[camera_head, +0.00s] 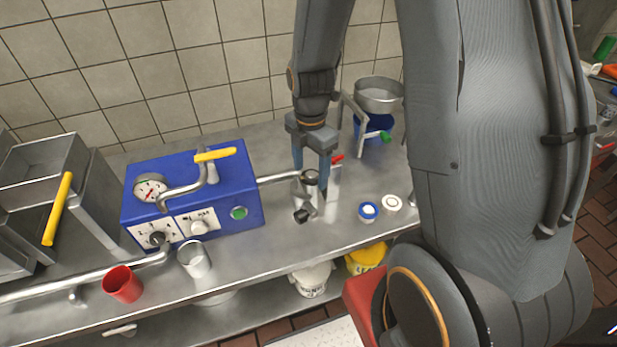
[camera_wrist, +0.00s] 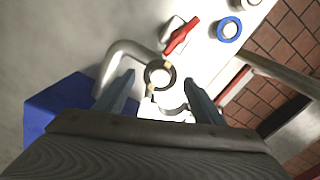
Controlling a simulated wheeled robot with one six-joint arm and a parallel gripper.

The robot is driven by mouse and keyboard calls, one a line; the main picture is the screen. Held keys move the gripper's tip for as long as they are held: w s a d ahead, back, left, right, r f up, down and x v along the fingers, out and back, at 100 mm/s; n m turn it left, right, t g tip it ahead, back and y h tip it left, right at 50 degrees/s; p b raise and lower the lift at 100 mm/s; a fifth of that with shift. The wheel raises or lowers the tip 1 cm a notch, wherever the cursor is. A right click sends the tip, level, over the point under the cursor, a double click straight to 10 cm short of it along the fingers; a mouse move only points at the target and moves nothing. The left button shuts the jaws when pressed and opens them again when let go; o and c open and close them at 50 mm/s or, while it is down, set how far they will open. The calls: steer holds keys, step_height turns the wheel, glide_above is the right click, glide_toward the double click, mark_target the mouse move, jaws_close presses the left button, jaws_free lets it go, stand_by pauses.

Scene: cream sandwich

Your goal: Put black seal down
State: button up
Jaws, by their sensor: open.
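The black seal (camera_wrist: 161,65) is a dark ring. In the wrist view it lies on top of a pale metal fitting at the end of the bent pipe (camera_wrist: 121,55). The head view shows the dark ring on the fitting (camera_head: 311,177) too, partly hidden by my gripper. My gripper (camera_head: 311,186) points down over the fitting, its two blue-grey fingers open. In the wrist view the fingertips (camera_wrist: 159,78) stand on either side of the seal, with visible gaps. I cannot tell how far above it they are.
A blue machine (camera_head: 237,185) with a gauge stands left on the metal counter. A red lever (camera_wrist: 182,36) is close to the fitting. A metal cup (camera_head: 194,260) and red cup (camera_head: 122,284) stand in front.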

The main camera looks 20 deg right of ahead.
steer(key=shift+f, duration=0.25)
stand_by(0.4)
steer(key=c, duration=1.2)
steer(key=shift+r, duration=0.1)
